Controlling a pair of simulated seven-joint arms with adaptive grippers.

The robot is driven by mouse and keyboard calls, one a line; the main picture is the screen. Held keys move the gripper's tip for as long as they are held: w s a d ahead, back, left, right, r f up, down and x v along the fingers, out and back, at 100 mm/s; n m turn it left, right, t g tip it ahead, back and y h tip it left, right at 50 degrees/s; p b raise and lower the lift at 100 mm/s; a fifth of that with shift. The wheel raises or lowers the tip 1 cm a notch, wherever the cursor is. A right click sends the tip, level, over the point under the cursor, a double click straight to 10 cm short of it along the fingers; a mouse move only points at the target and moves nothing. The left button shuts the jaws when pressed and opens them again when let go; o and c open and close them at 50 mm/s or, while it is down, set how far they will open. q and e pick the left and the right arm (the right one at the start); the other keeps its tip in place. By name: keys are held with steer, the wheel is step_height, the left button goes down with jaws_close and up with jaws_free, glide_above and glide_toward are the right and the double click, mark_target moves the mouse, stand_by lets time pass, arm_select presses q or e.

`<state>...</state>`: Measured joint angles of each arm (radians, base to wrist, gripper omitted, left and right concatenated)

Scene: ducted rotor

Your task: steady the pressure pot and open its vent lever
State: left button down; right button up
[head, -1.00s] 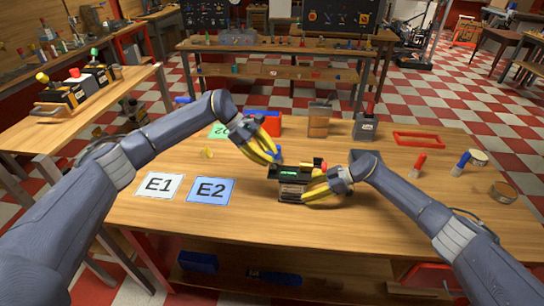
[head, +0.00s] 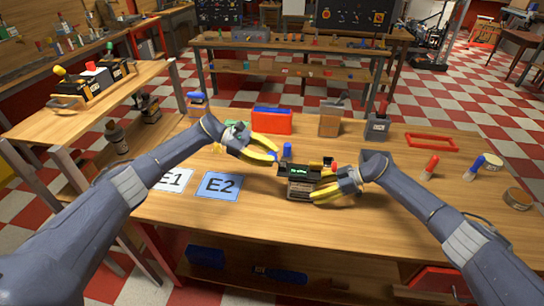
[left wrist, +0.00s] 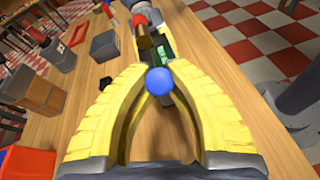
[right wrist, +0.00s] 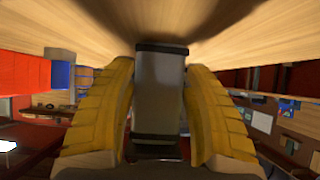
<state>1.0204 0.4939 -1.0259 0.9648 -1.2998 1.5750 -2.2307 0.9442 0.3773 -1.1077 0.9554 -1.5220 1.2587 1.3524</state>
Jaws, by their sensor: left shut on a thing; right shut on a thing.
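The pressure pot (head: 299,189) is a small dark box with a green display on top, upright on the table in the head view. My right gripper (head: 318,188) is shut on its right side. In the right wrist view its grey body (right wrist: 159,95) sits between the yellow fingers. My left gripper (head: 276,158) is at the pot's back left. In the left wrist view its fingertips are closed on a round blue knob (left wrist: 158,82), with the pot's green display (left wrist: 164,50) just beyond. The fingers hide the lever's shaft.
Cards E1 (head: 172,180) and E2 (head: 219,185) lie at left. Red- and blue-handled tools lie at right. The front of the table is clear.

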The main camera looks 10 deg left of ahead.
stand_by(0.3)
arm_select(q)
steer(key=c, duration=1.1)
jaws_free()
steer(key=shift+c, duration=0.2)
steer(key=v, duration=1.2)
steer(key=shift+f, duration=0.1)
arm_select(e)
steer(key=o, duration=1.6)
steer(key=shift+d, duration=0.1)
